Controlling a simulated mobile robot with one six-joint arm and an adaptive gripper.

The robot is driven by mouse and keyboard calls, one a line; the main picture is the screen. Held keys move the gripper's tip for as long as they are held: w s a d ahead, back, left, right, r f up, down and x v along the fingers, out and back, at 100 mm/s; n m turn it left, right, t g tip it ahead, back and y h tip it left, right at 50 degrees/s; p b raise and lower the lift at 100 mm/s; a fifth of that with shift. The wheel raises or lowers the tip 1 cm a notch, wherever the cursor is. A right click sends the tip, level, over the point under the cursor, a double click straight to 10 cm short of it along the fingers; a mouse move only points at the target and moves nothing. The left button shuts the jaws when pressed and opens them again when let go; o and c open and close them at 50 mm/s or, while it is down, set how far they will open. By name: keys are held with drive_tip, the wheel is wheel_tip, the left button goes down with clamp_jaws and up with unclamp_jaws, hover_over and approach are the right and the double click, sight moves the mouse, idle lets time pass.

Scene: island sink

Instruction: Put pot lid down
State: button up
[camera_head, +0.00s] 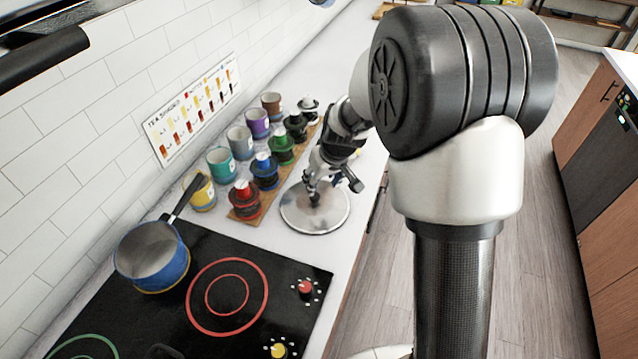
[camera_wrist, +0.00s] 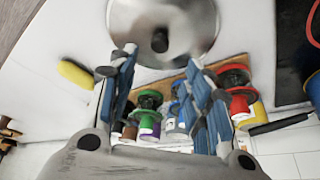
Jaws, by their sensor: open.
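The pot lid (camera_head: 297,220) is a round, shiny metal disc with a dark knob. It lies flat on the white counter beside the cooktop. In the wrist view the lid (camera_wrist: 190,22) is at the top, its dark knob (camera_wrist: 159,40) near the middle. My gripper (camera_head: 330,188) is over the lid, close to the knob. In the wrist view my gripper (camera_wrist: 160,57) has its fingers spread wide, with nothing between the tips and the knob just beyond them. The blue pot (camera_head: 165,272) stands uncovered on the cooktop, its handle pointing toward the cups.
The black cooktop (camera_head: 215,325) has red and yellow knobs. A wooden board (camera_head: 246,216) with several coloured jars lies close behind the lid, with a row of coloured cups (camera_head: 221,164) along the tiled wall. A yellow sponge (camera_wrist: 76,74) lies on the counter.

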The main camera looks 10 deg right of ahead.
drive_tip(key=s+a+r, duration=0.1)
drive_tip(key=s+r, duration=1.4)
drive_tip(key=s+r+m, duration=0.1)
drive_tip(key=s+m, duration=0.1)
drive_tip(key=s, duration=1.5)
drive_tip(key=shift+d+r+h, duration=0.35)
drive_tip(key=shift+r+h, duration=0.05)
